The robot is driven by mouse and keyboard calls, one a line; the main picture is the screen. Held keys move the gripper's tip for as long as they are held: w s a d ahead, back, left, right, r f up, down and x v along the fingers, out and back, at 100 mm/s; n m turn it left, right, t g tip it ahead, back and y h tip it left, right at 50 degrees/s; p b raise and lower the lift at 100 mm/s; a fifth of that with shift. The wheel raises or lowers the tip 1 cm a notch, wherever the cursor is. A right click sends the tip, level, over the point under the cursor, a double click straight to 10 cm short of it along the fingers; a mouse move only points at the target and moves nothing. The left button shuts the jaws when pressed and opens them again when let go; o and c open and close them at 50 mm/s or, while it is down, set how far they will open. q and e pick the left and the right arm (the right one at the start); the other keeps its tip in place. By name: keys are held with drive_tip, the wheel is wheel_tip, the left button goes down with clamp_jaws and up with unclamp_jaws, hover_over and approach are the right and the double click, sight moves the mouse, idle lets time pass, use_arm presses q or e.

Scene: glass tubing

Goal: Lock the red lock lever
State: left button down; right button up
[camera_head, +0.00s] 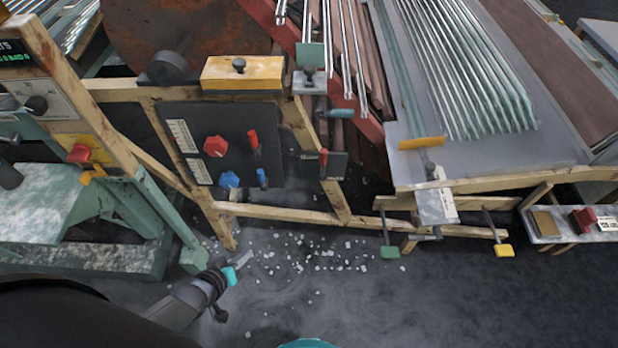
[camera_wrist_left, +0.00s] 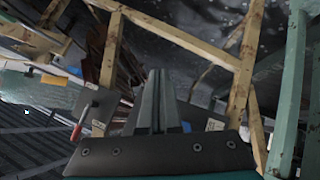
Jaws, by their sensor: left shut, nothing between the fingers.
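A red lever (camera_head: 323,158) stands on a small dark plate (camera_head: 338,167) on the wooden frame. Another red lever (camera_head: 253,140) stands on the larger black panel (camera_head: 215,118) to its left; I cannot tell from the pictures which is the lock lever. A red-handled lever on a grey plate also shows in the left wrist view (camera_wrist_left: 78,128). My left gripper (camera_head: 245,258) is shut and empty, below the panel and in front of the frame, apart from both levers. Its closed fingers show in the left wrist view (camera_wrist_left: 156,100). My right gripper is not in view.
The black panel also bears a red knob (camera_head: 215,146), a blue knob (camera_head: 229,180) and a blue lever (camera_head: 262,177). Wooden beams (camera_head: 290,213) border the panel. A green machine (camera_head: 80,215) stands at left. White bits litter the open dark floor (camera_head: 420,310).

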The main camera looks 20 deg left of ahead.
sight(323, 161)
use_arm(q)
drive_tip(key=w+d+r+n+t+h+b, duration=0.2)
drive_tip(key=w+r+n+t+b, duration=0.1)
drive_tip(key=r, duration=0.5)
drive_tip(key=w+d+r+n+t+h+b, duration=0.2)
drive_tip(key=w+r+n+t+b, duration=0.2)
drive_tip(key=w+r+n+b, duration=0.2)
drive_tip(key=shift+w+r+b, duration=0.35)
drive_tip(key=shift+w+r, duration=0.25)
drive_tip(key=shift+r, duration=0.35)
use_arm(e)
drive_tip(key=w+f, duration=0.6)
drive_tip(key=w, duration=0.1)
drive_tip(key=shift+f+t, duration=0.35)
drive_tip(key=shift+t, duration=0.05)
use_arm(q)
drive_tip(key=shift+d, duration=0.1)
